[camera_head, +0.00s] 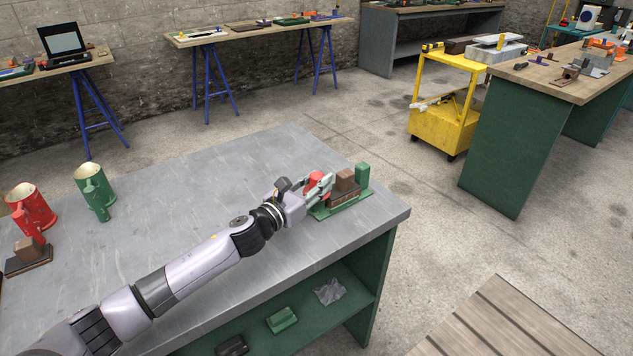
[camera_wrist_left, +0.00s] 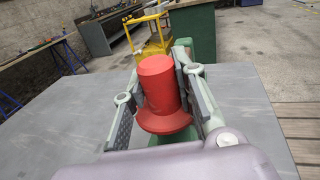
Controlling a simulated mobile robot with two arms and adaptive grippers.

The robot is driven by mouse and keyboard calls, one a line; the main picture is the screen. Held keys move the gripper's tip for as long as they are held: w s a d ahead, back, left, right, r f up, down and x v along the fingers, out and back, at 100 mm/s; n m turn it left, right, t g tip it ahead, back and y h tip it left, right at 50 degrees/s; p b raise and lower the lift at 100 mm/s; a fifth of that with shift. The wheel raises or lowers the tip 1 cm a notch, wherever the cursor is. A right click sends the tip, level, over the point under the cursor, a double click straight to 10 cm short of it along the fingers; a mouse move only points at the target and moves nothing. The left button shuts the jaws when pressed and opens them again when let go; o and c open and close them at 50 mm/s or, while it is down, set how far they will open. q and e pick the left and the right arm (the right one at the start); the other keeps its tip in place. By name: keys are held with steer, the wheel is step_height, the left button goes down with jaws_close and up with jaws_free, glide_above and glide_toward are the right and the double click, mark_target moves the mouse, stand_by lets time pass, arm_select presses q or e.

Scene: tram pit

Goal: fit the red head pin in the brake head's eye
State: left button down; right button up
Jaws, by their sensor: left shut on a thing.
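The red head pin (camera_wrist_left: 160,88) is a cylinder with a wide flange at its near end in the left wrist view. My left gripper (camera_wrist_left: 160,95) is shut on it, one finger on each side. In the head view the left gripper (camera_head: 318,186) holds the red pin (camera_head: 316,179) at the left end of a green-based fixture (camera_head: 345,203) with brown blocks and a green block. This may be the brake head; its eye is hidden. I cannot tell whether the pin is seated or above it. My right gripper is not in view.
A red mug-like container (camera_head: 33,208) and a green one (camera_head: 94,186) stand on the left of the grey bench (camera_head: 190,190). A brown block on a dark base (camera_head: 27,257) lies near them. The bench middle is clear. A yellow cart (camera_head: 443,110) stands beyond.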

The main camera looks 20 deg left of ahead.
arm_select(q)
steer(key=shift+f+b, duration=0.45)
steer(key=shift+f, duration=0.2)
steer(key=c, duration=1.2)
jaws_free()
steer(key=v, duration=1.2)
steer(key=shift+s, duration=0.1)
steer(key=shift+f, duration=0.1)
